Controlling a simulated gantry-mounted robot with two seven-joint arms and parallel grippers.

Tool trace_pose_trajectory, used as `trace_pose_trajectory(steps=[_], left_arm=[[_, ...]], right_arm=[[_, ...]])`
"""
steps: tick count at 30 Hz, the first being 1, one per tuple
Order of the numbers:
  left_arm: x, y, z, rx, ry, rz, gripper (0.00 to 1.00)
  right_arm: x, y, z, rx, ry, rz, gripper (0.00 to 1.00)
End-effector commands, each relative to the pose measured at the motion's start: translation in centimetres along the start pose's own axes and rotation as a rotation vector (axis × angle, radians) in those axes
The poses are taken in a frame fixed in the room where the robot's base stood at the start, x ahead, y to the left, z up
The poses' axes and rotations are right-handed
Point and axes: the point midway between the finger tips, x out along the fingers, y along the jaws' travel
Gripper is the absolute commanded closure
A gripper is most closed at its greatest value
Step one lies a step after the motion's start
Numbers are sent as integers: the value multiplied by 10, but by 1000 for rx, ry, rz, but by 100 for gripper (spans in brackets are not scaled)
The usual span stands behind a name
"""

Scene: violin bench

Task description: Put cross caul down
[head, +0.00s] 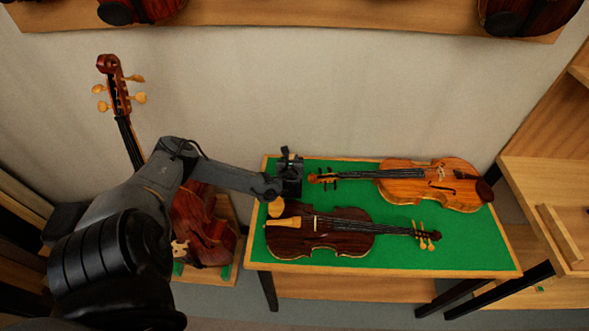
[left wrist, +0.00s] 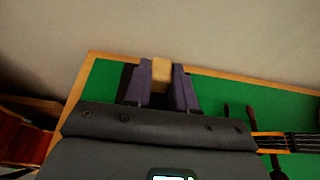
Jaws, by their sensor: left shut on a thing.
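My left gripper (head: 290,188) is over the left end of the green-topped bench (head: 400,262), near its back left corner. In the left wrist view its two fingers (left wrist: 161,80) are shut on a small pale wooden piece (left wrist: 161,70), which looks like the cross caul; only its end shows between the fingers. In the head view the caul is hidden by the gripper. I cannot tell whether the caul touches the green top. My right gripper is not in view.
A dark violin (head: 325,232) lies just in front of the gripper. An orange-brown violin (head: 430,184) lies to the right, its scroll close to the gripper. A cello (head: 198,215) stands left of the bench. Wooden shelving (head: 545,175) is at the right.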

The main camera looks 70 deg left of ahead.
Motion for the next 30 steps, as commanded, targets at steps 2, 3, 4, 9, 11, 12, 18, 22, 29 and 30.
trace_pose_trajectory(steps=[2,3,4,9,11,12,18,22,29,30], left_arm=[[2,-1,-3,-2,-1,-1,100],[3,-1,-6,-2,0,-1,100],[4,-1,-9,-2,0,-1,100],[12,-1,-29,-3,0,-1,100],[14,-1,-33,-2,-1,0,100],[15,-1,-35,-3,-1,-1,100],[15,-1,-36,-2,-2,-1,100],[15,-1,-37,-2,-1,-1,100],[16,-1,-38,-1,-1,-1,52],[16,-1,-38,-1,-1,-1,46]], right_arm=[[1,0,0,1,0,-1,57],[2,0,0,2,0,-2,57],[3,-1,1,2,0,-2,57],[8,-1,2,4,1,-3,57],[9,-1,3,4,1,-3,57],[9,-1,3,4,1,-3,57],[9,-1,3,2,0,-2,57],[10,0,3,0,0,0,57],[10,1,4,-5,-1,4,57],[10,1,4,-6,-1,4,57]])
